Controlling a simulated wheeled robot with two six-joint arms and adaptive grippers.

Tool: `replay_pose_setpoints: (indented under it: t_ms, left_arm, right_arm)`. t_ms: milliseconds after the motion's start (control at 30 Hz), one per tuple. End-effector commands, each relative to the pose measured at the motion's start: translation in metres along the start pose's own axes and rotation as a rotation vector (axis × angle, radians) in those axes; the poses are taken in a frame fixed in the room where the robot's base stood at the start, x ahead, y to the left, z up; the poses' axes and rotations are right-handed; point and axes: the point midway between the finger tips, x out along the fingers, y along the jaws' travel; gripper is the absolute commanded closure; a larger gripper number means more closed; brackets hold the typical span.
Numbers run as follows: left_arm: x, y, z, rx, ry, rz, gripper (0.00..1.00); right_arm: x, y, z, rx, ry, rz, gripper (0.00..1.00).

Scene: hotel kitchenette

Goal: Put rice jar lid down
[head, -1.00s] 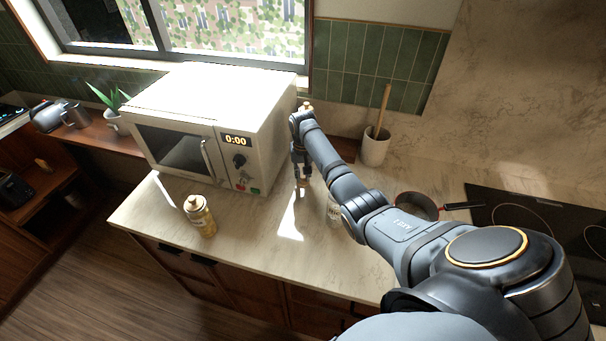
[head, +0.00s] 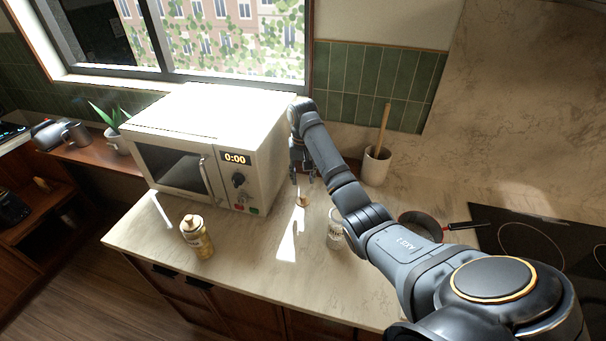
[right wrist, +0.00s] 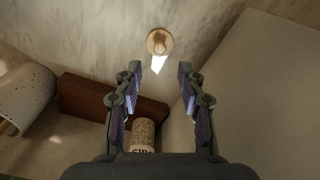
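A small round tan lid with a knob (head: 302,200) lies on the marble counter just right of the microwave. It also shows near the top of the right wrist view (right wrist: 159,42). My right gripper (head: 304,176) is open and empty, apart from the lid and behind it. In the right wrist view the two fingers (right wrist: 158,80) are spread wide, with the lid beyond their tips. A pale labelled jar (head: 335,232) stands right of the lid, partly hidden by my right arm; its top is hard to make out. My left gripper is not in view.
The white microwave (head: 207,140) stands close left of my right gripper. A utensil pot (head: 376,167) stands to the right. Another labelled jar (right wrist: 142,135) shows low between the fingers.

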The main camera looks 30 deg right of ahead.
Motion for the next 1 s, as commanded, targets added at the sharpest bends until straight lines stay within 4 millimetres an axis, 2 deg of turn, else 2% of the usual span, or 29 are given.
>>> replay_pose_setpoints:
  t_ms: [33, 100, 200, 767, 867, 1000]
  left_arm:
    - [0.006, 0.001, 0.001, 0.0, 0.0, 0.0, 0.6]
    - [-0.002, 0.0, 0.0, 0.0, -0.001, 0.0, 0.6]
    - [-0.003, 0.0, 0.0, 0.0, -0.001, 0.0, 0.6]
    - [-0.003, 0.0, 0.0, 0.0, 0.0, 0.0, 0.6]
    - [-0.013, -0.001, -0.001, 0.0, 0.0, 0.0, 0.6]
    - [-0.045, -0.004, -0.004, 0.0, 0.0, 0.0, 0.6]
  right_arm:
    - [-0.007, 0.0, -0.001, 0.0, 0.004, -0.001, 0.6]
    - [-0.022, 0.0, 0.0, 0.001, 0.001, 0.0, 0.6]
    - [-0.031, 0.0, 0.0, 0.001, 0.001, 0.0, 0.6]
    - [-0.033, 0.0, 0.0, 0.001, 0.0, 0.0, 0.6]
    - [-0.043, 0.0, -0.001, 0.001, 0.0, 0.0, 0.6]
    - [-0.075, 0.0, -0.002, 0.001, 0.0, 0.0, 0.6]
